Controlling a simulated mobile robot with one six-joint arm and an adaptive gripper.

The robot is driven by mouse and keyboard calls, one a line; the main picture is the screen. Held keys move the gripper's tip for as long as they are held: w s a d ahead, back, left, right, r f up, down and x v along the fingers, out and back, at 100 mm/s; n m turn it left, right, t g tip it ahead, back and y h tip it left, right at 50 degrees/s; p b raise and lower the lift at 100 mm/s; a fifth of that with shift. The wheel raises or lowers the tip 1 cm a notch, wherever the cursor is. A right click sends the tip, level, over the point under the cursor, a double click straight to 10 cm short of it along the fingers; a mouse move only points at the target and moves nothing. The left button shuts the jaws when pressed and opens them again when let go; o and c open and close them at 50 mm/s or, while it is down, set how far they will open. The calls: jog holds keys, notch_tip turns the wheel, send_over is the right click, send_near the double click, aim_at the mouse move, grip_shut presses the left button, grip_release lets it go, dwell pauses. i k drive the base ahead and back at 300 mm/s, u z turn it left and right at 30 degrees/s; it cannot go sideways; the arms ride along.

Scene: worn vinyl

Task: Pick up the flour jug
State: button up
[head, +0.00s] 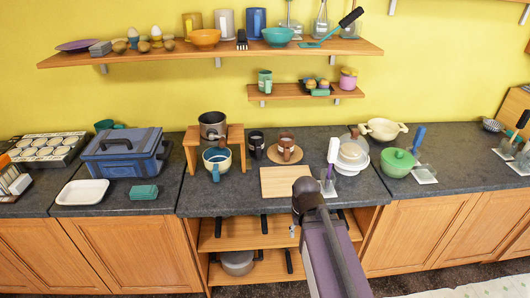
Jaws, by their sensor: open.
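No label marks out a flour jug, and I cannot tell which vessel it is. Handled vessels on the dark counter include a blue-teal one with a pale inside (217,164), a small black one (256,145) and a brown one (286,149) on a round wooden mat. A teal mug (264,82) stands on the small lower wall shelf. My arm (325,235) reaches up from the bottom, its dark joint in front of the counter's front edge. My gripper's fingers do not show; the arm seems to hide them.
A wooden board (286,182) lies at the counter's front. A dark pot (212,124) stands on a wooden riser (191,150). White bowls (352,154), a green pot (398,162) and utensils crowd the right. A blue case (120,155) and white tray (82,192) are left.

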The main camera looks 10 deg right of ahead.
aim_at(256, 138)
jog(key=z, duration=0.05)
jog(key=k, duration=0.7)
jog(key=u, duration=0.5)
jog(key=i, duration=1.5)
jog(key=u, duration=0.05)
